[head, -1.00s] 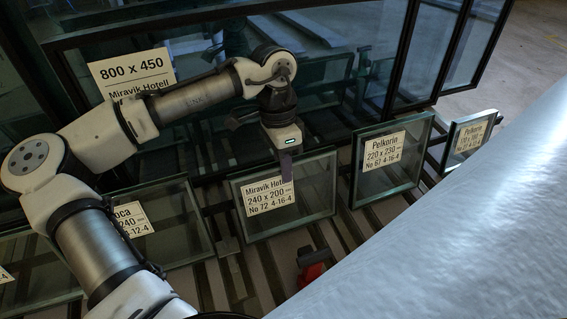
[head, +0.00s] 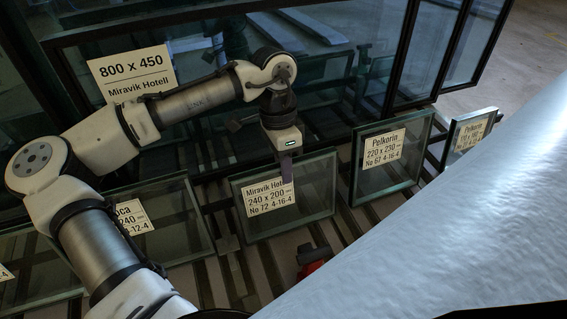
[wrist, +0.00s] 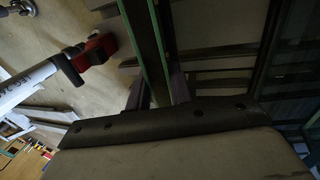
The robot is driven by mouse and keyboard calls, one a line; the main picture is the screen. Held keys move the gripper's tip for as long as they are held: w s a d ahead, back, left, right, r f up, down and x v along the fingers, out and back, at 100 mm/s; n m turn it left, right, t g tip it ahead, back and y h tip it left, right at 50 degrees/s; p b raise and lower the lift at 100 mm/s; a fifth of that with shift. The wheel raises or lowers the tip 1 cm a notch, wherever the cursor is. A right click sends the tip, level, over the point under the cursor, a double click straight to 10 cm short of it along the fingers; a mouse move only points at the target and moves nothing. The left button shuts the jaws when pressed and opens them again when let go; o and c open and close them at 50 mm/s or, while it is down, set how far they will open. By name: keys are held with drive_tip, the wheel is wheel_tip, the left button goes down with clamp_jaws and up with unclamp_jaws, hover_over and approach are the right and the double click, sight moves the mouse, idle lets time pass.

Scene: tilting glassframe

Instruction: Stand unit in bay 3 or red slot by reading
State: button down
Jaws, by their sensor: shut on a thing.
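A framed glass unit (head: 310,205) with a white label reading Miravik Hotell, 240 x 200, No 72, 4-16-4 stands slightly tilted in the middle of the head view. My gripper (head: 287,170) is shut on its top edge. In the wrist view the unit's dark edge with green glass lines (wrist: 150,50) runs between the fingers of my gripper (wrist: 162,92). A red part (head: 312,260) sits in front of the unit. I cannot tell whether it marks a slot. No bay number is readable.
Pelkorin units (head: 392,155) (head: 468,135) stand to the right, another labelled unit (head: 165,225) to the left. Large dark-framed panes, one with an 800 x 450 label (head: 130,72), stand close behind. Dark slats (head: 265,275) lie below. A pale wrapped surface (head: 450,235) fills the lower right.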

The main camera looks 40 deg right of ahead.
drive_tip(key=c, duration=1.2)
unclamp_jaws()
drive_tip(key=shift+o, duration=0.2)
drive_tip(key=a+p+v, duration=0.1)
drive_tip(key=p+v, duration=0.5)
drive_tip(key=v, duration=0.7)
drive_tip(key=shift+d+r+p, duration=0.35)
drive_tip(key=shift+d+r, duration=0.1)
